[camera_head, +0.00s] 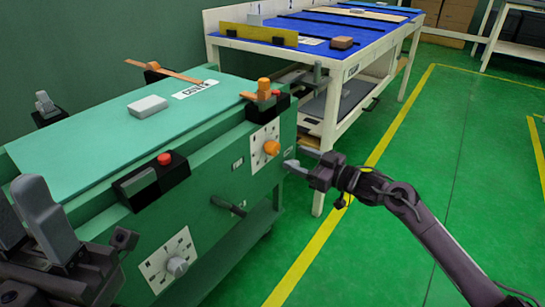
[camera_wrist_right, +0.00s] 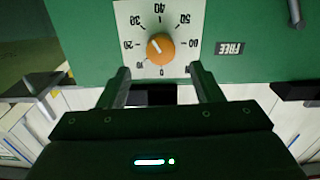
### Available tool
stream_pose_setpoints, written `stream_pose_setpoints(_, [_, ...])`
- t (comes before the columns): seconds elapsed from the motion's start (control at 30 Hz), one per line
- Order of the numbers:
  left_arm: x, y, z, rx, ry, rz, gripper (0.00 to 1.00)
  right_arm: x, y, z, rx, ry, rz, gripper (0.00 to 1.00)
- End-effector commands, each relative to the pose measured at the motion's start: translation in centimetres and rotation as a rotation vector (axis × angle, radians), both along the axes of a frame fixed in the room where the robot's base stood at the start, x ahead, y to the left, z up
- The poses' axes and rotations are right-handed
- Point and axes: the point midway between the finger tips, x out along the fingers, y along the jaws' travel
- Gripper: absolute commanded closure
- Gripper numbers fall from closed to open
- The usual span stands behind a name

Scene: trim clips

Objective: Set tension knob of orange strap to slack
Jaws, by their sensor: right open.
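The orange knob (camera_head: 271,147) sits on a white dial plate on the bench's front face. In the right wrist view the knob (camera_wrist_right: 160,48) is centred on a scale marked 0 to 60, its pale mark toward the upper left. An orange strap (camera_head: 170,73) lies at the bench's back edge, and an orange piece (camera_head: 264,90) stands on the black block at the right corner. My right gripper (camera_head: 296,166) is open and empty; its fingers (camera_wrist_right: 163,85) are below the knob, not around it. My left gripper (camera_head: 28,220) is at the lower left, its opening unclear.
A grey knob (camera_head: 177,266) has another dial plate lower left. Black blocks with red buttons (camera_head: 164,159) line the bench's front edge. A grey block (camera_head: 148,106) lies on top. A "FREE" label (camera_wrist_right: 230,48) is beside the dial. Green floor is clear at right.

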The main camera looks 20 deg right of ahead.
Motion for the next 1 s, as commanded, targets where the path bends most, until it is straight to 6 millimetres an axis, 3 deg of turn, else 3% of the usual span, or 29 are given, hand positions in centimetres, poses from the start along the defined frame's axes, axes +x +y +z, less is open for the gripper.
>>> stream_pose_setpoints(0.5, [-0.3,0.0,-1.1,0.0,-0.037,0.002,0.64,5.3,4.1,0.0,0.001,-0.003,0.0,0.41])
stream_pose_setpoints(0.9, [-0.3,0.0,-1.1,0.001,-0.04,0.002,0.64,6.0,4.8,0.1,-0.001,-0.001,0.0,0.41])
stream_pose_setpoints(1.0, [-0.3,0.0,-1.1,0.001,-0.04,0.002,0.64,6.0,4.7,0.1,-0.001,-0.001,0.0,0.52])
